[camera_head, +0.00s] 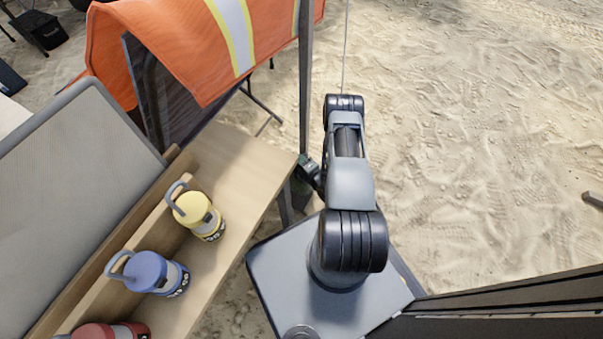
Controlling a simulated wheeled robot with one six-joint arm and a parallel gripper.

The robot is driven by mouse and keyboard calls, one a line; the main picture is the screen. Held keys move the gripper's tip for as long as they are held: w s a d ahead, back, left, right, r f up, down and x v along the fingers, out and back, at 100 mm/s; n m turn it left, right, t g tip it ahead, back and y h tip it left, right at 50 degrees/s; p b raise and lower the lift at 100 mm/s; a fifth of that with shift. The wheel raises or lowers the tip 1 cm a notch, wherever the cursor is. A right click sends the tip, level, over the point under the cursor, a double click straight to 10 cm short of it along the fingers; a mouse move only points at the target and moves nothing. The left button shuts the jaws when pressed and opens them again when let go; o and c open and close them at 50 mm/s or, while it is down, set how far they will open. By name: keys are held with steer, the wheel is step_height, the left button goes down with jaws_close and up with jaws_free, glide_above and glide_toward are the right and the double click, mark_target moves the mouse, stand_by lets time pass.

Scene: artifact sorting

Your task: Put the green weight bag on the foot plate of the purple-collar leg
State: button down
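My gripper (313,174) is small and partly hidden behind my arm, low beside the bench corner and the grey pole. A dark greenish shape (301,187) shows right at its tip, mostly hidden by the bench edge and the arm. It may be the green weight bag, but I cannot tell whether the fingers hold it. A grey upright leg (305,75) stands just behind the bench corner. Its lower end is hidden. I see no purple collar and no foot plate.
An orange canopy cloth (180,45) hangs at upper left. A thin line rises above my arm. Open sand (480,130) lies to the right.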

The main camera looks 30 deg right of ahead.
steer(key=shift+w+d+f+b, duration=0.4)
steer(key=shift+w+f+b, duration=0.25)
steer(key=shift+f, duration=0.3)
steer(key=shift+w+d+f+b, duration=0.5)
steer(key=shift+w+f, duration=0.25)
steer(key=shift+f, duration=0.2)
steer(key=shift+w+d+f+b, duration=0.35)
steer(key=shift+w+f+b, duration=0.3)
steer(key=shift+f, duration=0.3)
steer(key=shift+w+f+b, duration=0.1)
steer(key=shift+f+b, duration=0.5)
steer(key=shift+f, duration=1)
steer(key=c, duration=1.1)
jaws_free()
steer(key=shift+f, duration=0.15)
steer(key=shift+o, duration=0.2)
